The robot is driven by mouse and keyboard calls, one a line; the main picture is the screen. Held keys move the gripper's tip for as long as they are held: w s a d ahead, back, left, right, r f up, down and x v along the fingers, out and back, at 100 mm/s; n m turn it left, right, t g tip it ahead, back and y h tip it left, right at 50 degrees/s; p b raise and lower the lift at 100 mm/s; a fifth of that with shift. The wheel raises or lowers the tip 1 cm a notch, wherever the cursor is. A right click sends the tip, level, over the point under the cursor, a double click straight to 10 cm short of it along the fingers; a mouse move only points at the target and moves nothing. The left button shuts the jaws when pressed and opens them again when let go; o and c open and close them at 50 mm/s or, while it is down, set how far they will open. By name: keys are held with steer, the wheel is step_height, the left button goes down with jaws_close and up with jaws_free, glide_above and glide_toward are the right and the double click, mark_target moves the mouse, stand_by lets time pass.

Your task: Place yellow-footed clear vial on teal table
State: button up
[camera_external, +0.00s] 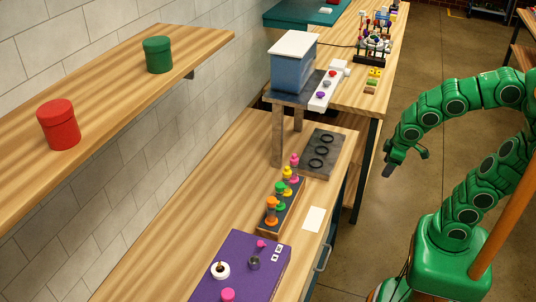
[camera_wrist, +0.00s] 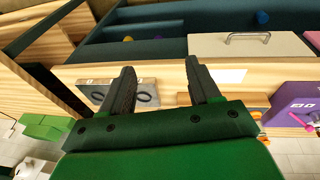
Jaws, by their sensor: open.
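The teal table (camera_external: 322,17) stands at the far back of the external view, with only part of its top in frame. I cannot clearly make out a yellow-footed clear vial. Small coloured pieces stand in a dark rack (camera_external: 370,60) on the far wooden table, too small to tell apart. My gripper (camera_external: 400,165) is open and empty in the air, right of the near bench and above the floor. Its two dark fingers are spread apart with nothing between them in the wrist view (camera_wrist: 160,78).
A blue box (camera_external: 293,68) stands on a raised stand. Red (camera_external: 58,126) and green (camera_external: 158,56) canisters sit on the shelf.

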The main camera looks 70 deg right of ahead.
steer(key=w+r+n+t, duration=0.1)
steer(key=w+r+t, duration=0.2)
steer(key=w, duration=0.4)
steer(key=w+r+n+t, duration=0.1)
steer(key=w+r+t, duration=0.2)
steer(key=w, duration=0.4)
steer(key=w+a+r+n+t+y, duration=0.35)
steer(key=w+a+r, duration=0.25)
steer(key=w+a, duration=0.25)
steer(key=m+g+h, duration=0.2)
steer(key=m+g, duration=0.1)
steer(key=m, duration=0.3)
glide_toward(287, 184)
step_height(287, 184, down, 3)
steer(key=w+d, duration=0.2)
steer(key=w, duration=0.1)
steer(key=shift+w+a+f, duration=0.25)
steer(key=shift+w+f, duration=0.4)
steer(key=shift+f, duration=0.1)
steer(key=shift+s+f+x, duration=0.1)
steer(key=shift+x, duration=0.65)
steer(key=shift+s+f+x, duration=0.1)
steer(key=shift+x, duration=1.8)
steer(key=shift+a, duration=0.1)
jaws_close()
